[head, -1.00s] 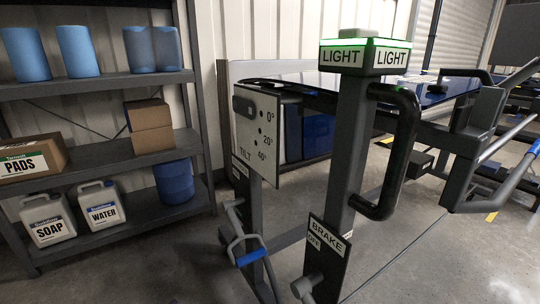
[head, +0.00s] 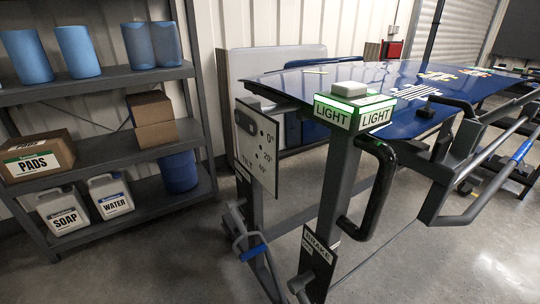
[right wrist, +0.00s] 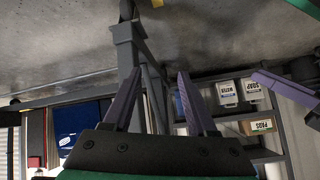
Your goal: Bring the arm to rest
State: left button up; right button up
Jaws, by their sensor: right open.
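My right gripper (right wrist: 152,105) shows in the right wrist view with its two purple fingers spread apart. Nothing is between the fingertips except the background stand frame farther off. A purple finger-like piece (right wrist: 283,88) at the right of that view looks like part of my left gripper; its opening cannot be made out. Neither gripper shows in the head view. There, a grey stand post carries a LIGHT box (head: 352,112) with green lit edges and a black looped handle (head: 372,200). A TILT plate (head: 256,145) and a BRAKE plate (head: 317,266) are on the stand.
A glossy blue panel (head: 310,84) lies across the stand. Grey bars with a blue grip (head: 522,150) stand at the right. A shelf (head: 100,147) with blue rolls, boxes and jugs is at the left. Concrete floor (head: 430,265) is clear at the lower right.

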pick_arm(q)
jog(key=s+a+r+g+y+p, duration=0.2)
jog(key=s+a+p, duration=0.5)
jog(key=p, duration=0.5)
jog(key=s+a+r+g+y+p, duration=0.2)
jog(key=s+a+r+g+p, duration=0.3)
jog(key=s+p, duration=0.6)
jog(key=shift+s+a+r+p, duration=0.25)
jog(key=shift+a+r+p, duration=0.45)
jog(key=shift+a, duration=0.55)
pick_arm(e)
jog(key=s+d+r+g+h, duration=0.2)
jog(key=s+d+r+g, duration=0.1)
jog(key=s+d, duration=0.4)
jog(key=s+d+r+g+h, duration=0.2)
jog(key=s+d+r+g, duration=0.2)
jog(key=s+d, duration=0.3)
jog(key=s+r, duration=0.1)
jog(key=s, duration=0.3)
jog(key=shift+s+d+r, duration=0.2)
jog(key=shift+s+d, duration=0.05)
